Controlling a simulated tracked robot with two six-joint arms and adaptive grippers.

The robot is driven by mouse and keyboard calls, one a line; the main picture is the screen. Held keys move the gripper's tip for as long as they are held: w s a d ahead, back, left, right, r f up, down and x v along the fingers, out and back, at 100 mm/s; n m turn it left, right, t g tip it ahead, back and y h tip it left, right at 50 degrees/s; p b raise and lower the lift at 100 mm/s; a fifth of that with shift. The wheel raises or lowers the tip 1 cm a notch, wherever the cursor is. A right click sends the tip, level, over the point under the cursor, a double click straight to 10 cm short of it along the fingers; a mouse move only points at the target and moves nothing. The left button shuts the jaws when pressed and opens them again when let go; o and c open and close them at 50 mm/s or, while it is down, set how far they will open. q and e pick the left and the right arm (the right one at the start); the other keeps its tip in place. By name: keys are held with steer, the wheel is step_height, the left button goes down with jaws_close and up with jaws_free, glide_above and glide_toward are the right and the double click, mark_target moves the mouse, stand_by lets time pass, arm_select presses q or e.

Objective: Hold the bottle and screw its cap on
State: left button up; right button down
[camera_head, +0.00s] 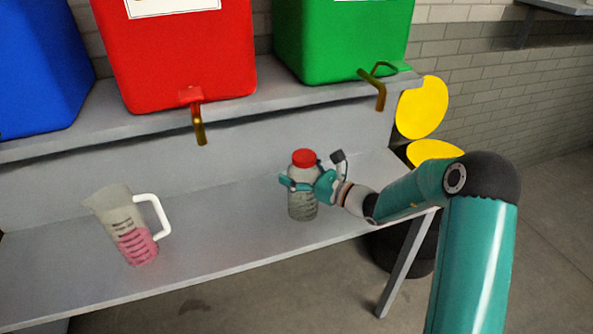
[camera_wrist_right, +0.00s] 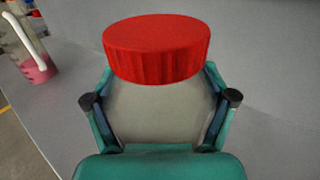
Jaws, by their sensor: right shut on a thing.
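The bottle (camera_head: 302,205) stands upright on the grey shelf, with graduation marks on its clear side. Its red ribbed cap (camera_head: 304,157) sits on top of it; whether it is threaded tight I cannot tell. In the right wrist view the cap (camera_wrist_right: 157,48) is just above the bottle's pale body (camera_wrist_right: 160,110). My right gripper (camera_head: 299,184) is shut around the upper part of the bottle, coming from the right. In its wrist view the fingers (camera_wrist_right: 160,100) lie on both sides of the bottle. My left gripper is not in view.
A jug (camera_head: 128,222) with pink liquid and a white handle stands left on the lower shelf (camera_head: 220,236). Blue (camera_head: 40,70), red (camera_head: 175,60) and green (camera_head: 340,40) containers stand above, with brass taps (camera_head: 200,130) overhanging. The shelf between jug and bottle is clear.

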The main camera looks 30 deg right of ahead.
steer(key=shift+f, duration=0.1)
jaws_free()
steer(key=b+v, duration=0.1)
steer(key=v, duration=1.1)
steer(key=shift+b, duration=0.3)
